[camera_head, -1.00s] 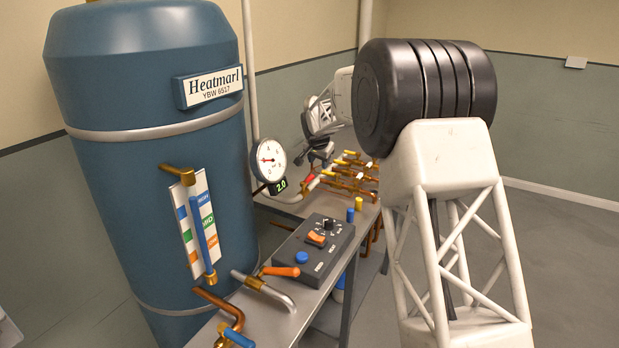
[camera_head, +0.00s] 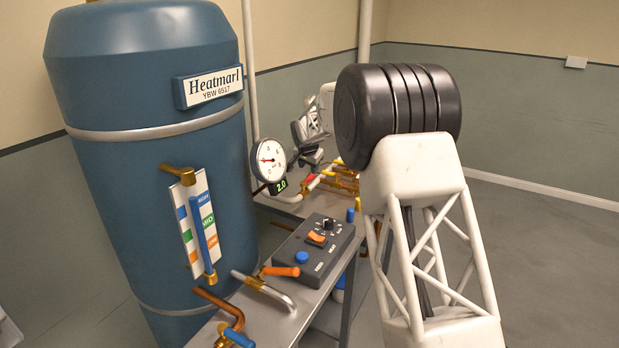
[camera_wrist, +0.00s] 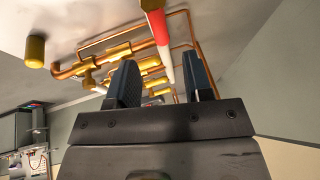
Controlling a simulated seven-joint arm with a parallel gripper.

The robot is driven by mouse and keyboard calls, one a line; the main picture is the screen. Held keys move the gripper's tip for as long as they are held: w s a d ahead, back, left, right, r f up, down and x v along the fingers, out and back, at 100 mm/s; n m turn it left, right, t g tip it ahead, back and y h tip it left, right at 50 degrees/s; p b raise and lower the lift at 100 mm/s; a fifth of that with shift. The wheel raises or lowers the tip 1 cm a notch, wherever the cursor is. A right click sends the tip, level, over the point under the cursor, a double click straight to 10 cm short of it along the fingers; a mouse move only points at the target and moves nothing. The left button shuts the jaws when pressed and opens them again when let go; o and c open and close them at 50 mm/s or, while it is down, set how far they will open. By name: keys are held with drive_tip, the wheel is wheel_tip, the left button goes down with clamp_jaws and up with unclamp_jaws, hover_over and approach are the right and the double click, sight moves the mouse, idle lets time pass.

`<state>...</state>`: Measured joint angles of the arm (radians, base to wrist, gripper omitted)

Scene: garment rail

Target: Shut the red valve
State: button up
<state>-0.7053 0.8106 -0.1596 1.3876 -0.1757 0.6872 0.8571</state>
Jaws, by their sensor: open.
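The red valve handle (camera_wrist: 158,28), with white parts at its ends, shows at the top of the wrist view. It runs down toward the gap between my fingers, but I cannot tell whether its tip is between them. In the head view the red handle (camera_head: 309,180) is a small patch beside the gauge, above the brass pipework. My gripper (camera_wrist: 160,80) is open, with its two dark fingers apart and nothing clearly held. In the head view my gripper (camera_head: 306,158) is small, just above the handle, and its fingertips are hard to make out.
Copper pipes with brass fittings (camera_wrist: 120,50) lie close around the handle. A round pressure gauge (camera_head: 268,160) with a green 2.0 display stands left of my gripper. A dark control box (camera_head: 318,248), an orange-handled valve (camera_head: 280,271) and a blue tank (camera_head: 150,200) are nearer.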

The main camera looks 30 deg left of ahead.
sight(310, 177)
drive_tip(key=shift+x, duration=3.4)
drive_tip(key=shift+f, duration=0.1)
clamp_jaws()
